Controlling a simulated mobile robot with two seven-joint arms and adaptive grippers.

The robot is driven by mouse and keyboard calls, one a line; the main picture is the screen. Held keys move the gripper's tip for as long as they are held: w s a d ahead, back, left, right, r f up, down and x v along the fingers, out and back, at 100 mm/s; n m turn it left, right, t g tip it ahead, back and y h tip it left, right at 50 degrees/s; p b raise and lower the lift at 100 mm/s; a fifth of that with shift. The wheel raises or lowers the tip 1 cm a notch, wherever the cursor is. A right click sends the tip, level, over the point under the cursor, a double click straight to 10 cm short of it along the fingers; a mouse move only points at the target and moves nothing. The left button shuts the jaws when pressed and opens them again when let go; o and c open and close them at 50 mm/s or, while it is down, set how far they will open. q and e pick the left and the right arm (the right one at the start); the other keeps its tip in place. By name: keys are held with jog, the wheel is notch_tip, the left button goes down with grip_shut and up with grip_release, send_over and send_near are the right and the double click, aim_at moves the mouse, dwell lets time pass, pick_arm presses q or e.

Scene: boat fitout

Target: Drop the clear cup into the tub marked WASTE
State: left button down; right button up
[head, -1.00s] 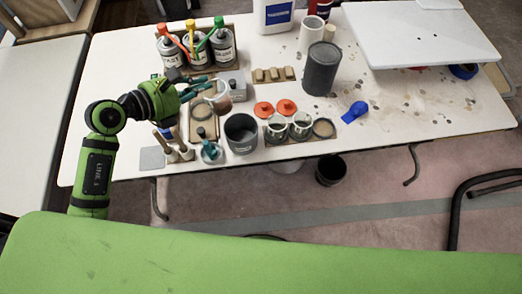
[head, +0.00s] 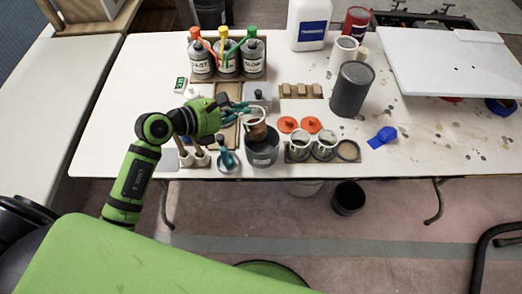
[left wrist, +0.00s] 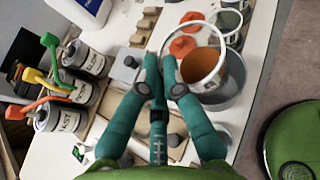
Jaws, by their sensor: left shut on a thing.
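My left gripper (head: 240,110) is shut on the clear cup (head: 256,130), which has brown-orange matter in it. The cup is held above the dark grey tub (head: 263,158) and overlaps its far rim in the head view. The tub bears a small light label, too small to read here. In the left wrist view the teal fingers (left wrist: 161,80) hold the near side of the cup (left wrist: 203,60), with its rim facing the camera. The tub (left wrist: 227,93) shows below and beyond it, partly hidden by the cup. My right gripper is not in view.
Glass jars (head: 299,147) stand right of the tub, with orange lids (head: 288,124) behind them. A teal-handled tool in a jar (head: 227,160) stands to its left. Labelled bottles (head: 227,62) stand behind, and a dark grey cylinder (head: 351,90) behind right.

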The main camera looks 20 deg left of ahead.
pick_arm(q)
jog(key=c, duration=1.3)
grip_release()
jog(key=shift+r, duration=0.1)
jog(key=v, duration=1.2)
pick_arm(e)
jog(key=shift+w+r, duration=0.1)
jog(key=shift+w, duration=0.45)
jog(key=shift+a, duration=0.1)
